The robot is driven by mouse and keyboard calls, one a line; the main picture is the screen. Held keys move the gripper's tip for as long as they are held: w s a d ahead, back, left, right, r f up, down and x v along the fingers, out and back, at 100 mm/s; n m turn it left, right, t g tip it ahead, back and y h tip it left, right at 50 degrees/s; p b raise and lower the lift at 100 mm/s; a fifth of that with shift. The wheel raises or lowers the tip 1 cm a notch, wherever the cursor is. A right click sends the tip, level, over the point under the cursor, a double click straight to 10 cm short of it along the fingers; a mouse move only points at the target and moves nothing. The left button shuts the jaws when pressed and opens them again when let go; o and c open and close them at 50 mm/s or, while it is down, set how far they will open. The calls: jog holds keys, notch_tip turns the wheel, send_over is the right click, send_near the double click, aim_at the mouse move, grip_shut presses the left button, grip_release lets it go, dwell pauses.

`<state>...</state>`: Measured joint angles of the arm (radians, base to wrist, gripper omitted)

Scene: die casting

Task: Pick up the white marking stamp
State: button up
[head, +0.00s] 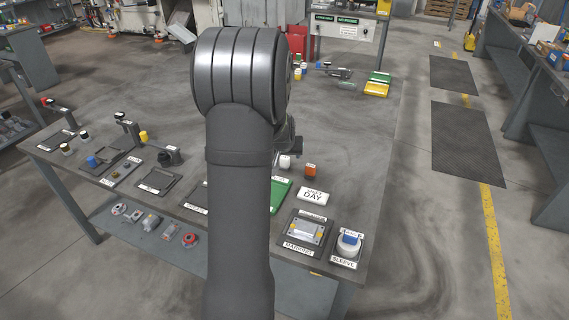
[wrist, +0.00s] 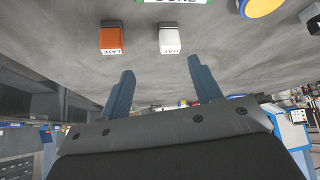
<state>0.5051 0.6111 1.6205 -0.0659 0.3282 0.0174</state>
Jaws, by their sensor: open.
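The white marking stamp (wrist: 170,41) stands on the grey table in the wrist view, with dark lettering on its side. It also shows in the head view (head: 285,162), just right of my arm. My gripper (wrist: 162,82) is open and empty, its two blue fingers apart and pointing toward the stamps. The white stamp lies beyond the fingertips, between their lines and nearer the right finger in the wrist view. No contact shows. In the head view my arm hides most of the gripper.
An orange stamp (wrist: 111,41) stands close beside the white one; it also shows in the head view (head: 310,171). A green tray (head: 281,195), a DAY sign (head: 313,196), a marking fixture (head: 302,232) and a sleeve holder (head: 348,248) are nearby.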

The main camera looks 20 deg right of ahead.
jog(key=w+r+m+g+y, duration=0.1)
jog(key=w+r+m+g, duration=0.2)
jog(key=w+r, duration=0.15)
send_near(285, 161)
jog(key=shift+m, duration=0.3)
jog(key=x, duration=0.6)
jog(key=shift+w+d, duration=0.35)
jog(key=shift+w+x, duration=0.15)
jog(key=shift+x, duration=1.2)
jog(key=shift+w+x, duration=0.15)
jog(key=shift+x, duration=1.25)
jog(key=shift+a, duration=0.1)
jog(key=c, duration=1.1)
jog(key=shift+r, duration=0.1)
